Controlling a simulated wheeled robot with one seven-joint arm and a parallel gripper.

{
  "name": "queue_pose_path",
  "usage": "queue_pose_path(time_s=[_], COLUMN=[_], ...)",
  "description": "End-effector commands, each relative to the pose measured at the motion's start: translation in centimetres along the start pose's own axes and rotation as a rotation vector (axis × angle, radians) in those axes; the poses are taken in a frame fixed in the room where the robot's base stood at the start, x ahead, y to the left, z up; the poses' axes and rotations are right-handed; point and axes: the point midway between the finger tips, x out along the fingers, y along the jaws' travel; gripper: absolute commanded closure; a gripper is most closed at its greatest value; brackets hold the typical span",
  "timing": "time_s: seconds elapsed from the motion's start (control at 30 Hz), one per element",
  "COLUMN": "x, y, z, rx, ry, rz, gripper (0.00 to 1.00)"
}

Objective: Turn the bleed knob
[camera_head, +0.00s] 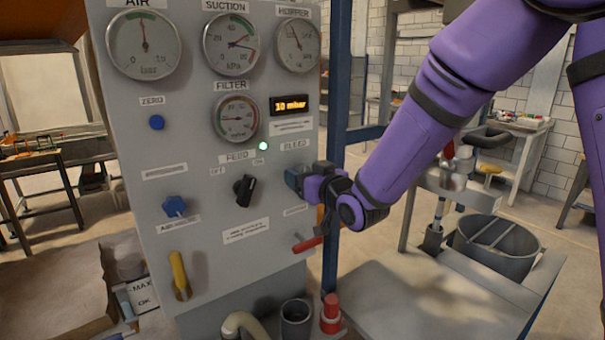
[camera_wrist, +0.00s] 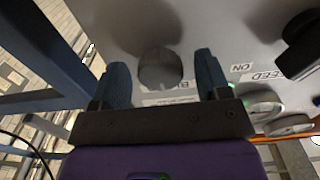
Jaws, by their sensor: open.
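The bleed knob (camera_wrist: 160,69) is a round grey knob on the pale panel (camera_head: 205,195). In the wrist view it sits between the two blue fingers of my gripper (camera_wrist: 161,62), with a narrow gap on each side. My gripper is open around it and does not appear to touch it. In the head view my gripper (camera_head: 299,180) is at the panel's right side, just below the BLEED label (camera_head: 294,145). It hides the knob there. The feed knob (camera_head: 244,190), black, is to the left, under OFF and ON marks.
Below my gripper a red lever (camera_head: 307,244) sticks out from the panel. A blue post (camera_head: 335,130) stands close along the panel's right edge. A blue star knob (camera_head: 174,206) and a yellow lever (camera_head: 180,275) are on the left. A lit display (camera_head: 290,105) reads 10 mbar.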

Motion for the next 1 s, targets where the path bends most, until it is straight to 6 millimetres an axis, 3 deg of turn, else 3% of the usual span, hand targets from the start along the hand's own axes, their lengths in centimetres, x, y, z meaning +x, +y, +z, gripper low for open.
queue_pose_path(time_s=[0.13, 0.43, 0.47, 0.67, 1.0], x=[0.98, 1.19, 1.19, 1.18, 1.17], y=[-0.01, 0.01, 0.01, 0.02, 0.05], z=[0.02, 0.01, 0.01, 0.0, -0.01], rx=[0.0, 0.0, 0.0, 0.0, 0.036], ry=[-0.001, -0.001, -0.001, -0.001, 0.0], rz=[0.0, 0.0, 0.0, 0.001, 0.001], gripper=[0.3, 0.3, 0.33, 0.79, 0.79])
